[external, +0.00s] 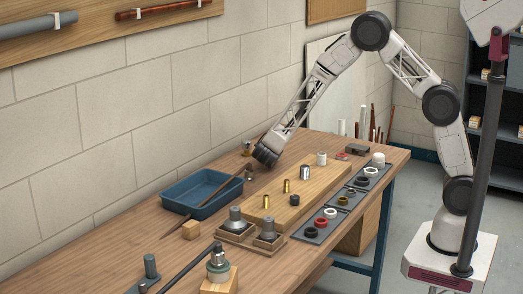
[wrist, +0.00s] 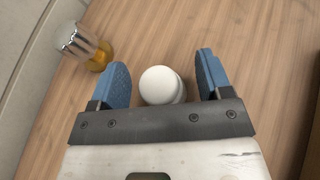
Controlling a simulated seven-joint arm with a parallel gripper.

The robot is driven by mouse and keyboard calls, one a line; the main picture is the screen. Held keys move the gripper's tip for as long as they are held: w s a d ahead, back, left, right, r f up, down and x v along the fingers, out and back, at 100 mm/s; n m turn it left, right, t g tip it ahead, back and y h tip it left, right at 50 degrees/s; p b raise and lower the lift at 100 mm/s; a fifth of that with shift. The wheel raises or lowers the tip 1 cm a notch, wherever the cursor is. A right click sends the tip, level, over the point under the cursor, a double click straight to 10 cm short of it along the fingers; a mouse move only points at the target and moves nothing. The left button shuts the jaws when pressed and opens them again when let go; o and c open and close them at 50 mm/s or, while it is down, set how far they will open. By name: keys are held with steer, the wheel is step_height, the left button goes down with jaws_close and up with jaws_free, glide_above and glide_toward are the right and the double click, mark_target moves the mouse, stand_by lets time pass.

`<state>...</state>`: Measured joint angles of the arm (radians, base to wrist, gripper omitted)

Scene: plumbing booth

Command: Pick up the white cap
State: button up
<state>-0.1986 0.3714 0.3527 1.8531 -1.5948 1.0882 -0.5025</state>
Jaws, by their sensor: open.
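A round white cap (wrist: 161,85) sits on the wooden table in the wrist view, between the two blue fingers of my gripper (wrist: 163,68). The fingers are open, with a visible gap on each side of the cap, wider on the right. In the external view my gripper (external: 262,162) is low over the back of the workbench, near the blue tray. I cannot make out this cap there; the gripper seems to hide it.
A small amber jar with a shiny metal lid (wrist: 85,45) stands left of the fingers, near the wall. The blue tray (external: 172,203) is close to my gripper. A wooden board (external: 268,203) with brass and metal fittings lies in front. Dark mats (external: 311,234) with rings line the front edge.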

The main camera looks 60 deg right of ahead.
steer(key=shift+w+d+f, duration=0.25)
steer(key=shift+d, duration=0.25)
steer(key=shift+c, duration=0.5)
steer(key=c, duration=0.9)
steer(key=shift+r, duration=0.15)
steer(key=shift+r, duration=4.9)
